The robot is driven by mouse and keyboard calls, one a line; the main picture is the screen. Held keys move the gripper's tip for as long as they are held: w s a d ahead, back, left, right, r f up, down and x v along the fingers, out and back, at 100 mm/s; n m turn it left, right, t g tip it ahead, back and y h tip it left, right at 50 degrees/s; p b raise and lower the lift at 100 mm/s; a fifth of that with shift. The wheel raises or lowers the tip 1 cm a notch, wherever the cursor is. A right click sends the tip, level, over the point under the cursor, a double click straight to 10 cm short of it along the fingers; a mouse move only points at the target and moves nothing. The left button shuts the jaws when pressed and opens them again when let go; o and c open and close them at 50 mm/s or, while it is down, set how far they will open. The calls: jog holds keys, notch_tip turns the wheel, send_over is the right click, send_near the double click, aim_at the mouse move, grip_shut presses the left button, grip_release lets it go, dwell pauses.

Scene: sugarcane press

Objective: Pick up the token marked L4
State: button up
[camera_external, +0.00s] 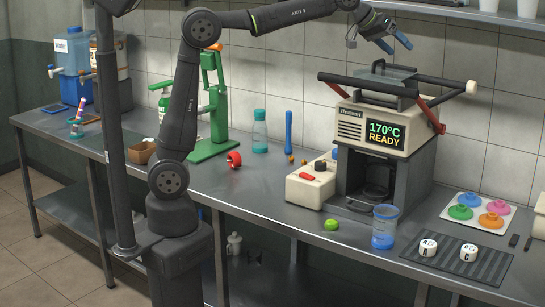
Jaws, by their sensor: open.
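I cannot make out any token marked L4. Two white round pieces with dark markings, one on the left (428,247) and one on the right (468,252), sit on a dark ribbed mat (489,271) at the front right; their small lettering is too small to read surely. Colored discs, blue (467,199), pink (498,207), orange (490,220) and green (459,212), lie on a white card behind the mat. My gripper (389,43) is open, with blue tips, in the air above and behind the press, far from the mat. Nothing shows between its fingers.
The press (384,130) reads "170°C READY" and has a long dark lever (400,85) on top. A blue clear cup (384,227) and a green fruit (331,225) stand in front. A white control box (310,185) is at its left.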

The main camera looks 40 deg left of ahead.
jog(key=s+d+f+m+g+h, duration=0.2)
jog(key=s+d+f+g+h, duration=0.1)
jog(key=s+d, duration=1.5)
jog(key=m+g+y, duration=0.2)
jog(key=m+y, duration=0.2)
jog(key=m, duration=0.4)
send_near(468, 248)
jog(key=x, duration=0.2)
jog(key=shift+d+f, duration=0.3)
jog(key=shift+d, duration=0.05)
jog(key=shift+w+x, duration=0.1)
jog(key=shift+x, duration=1.55)
jog(key=shift+w+x, duration=0.15)
jog(key=shift+x, duration=1.5)
jog(key=shift+a, duration=0.15)
jog(key=c, duration=1.1)
